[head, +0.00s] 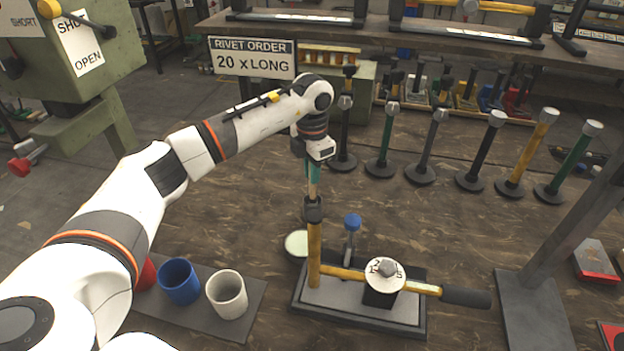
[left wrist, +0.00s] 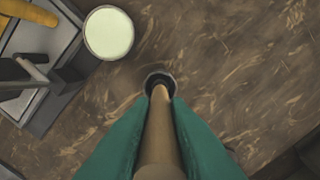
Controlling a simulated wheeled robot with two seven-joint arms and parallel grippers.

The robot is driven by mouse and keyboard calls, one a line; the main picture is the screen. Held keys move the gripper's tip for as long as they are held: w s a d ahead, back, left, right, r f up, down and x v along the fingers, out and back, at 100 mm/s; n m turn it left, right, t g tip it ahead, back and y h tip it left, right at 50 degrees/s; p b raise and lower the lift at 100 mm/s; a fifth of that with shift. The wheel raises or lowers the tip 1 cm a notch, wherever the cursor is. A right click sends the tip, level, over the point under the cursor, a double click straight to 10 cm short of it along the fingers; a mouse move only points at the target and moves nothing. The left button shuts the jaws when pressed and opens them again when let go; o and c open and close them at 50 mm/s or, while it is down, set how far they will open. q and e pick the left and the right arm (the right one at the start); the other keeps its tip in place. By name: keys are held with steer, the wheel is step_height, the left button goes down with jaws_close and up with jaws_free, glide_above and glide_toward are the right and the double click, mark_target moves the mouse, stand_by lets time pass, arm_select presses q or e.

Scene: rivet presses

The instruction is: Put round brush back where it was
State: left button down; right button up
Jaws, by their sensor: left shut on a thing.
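The round brush has a pale wooden handle (head: 313,182) and a dark round head (head: 313,209). My left gripper (head: 313,168), with teal fingers, is shut on the handle and holds the brush upright, head down. In the left wrist view the handle (left wrist: 160,125) runs between the fingers to the dark head, over brown table top. In the head view the head lines up with the top of a yellow post (head: 314,255) on the press; I cannot tell if they touch. A pale green round dish (head: 297,243) is beside the press, left of the brush in the left wrist view (left wrist: 108,33).
The press base (head: 345,305) carries a blue-knobbed lever (head: 351,222), a numbered dial (head: 385,275) and a yellow bar. A blue cup (head: 179,281), white cup (head: 227,294) and partly hidden red cup stand on a dark mat. Several posts (head: 427,150) line the back.

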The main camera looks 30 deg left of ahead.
mark_target(312, 198)
arm_select(q)
step_height(312, 198, down, 3)
steer(key=shift+r, duration=0.2)
steer(key=shift+f, duration=0.25)
steer(key=c, duration=1.4)
jaws_free()
steer(key=shift+f, duration=0.1)
steer(key=shift+o, duration=0.2)
steer(key=shift+r, duration=0.35)
step_height(312, 198, up, 12)
steer(key=shift+f+b, duration=0.15)
steer(key=shift+b, duration=0.7)
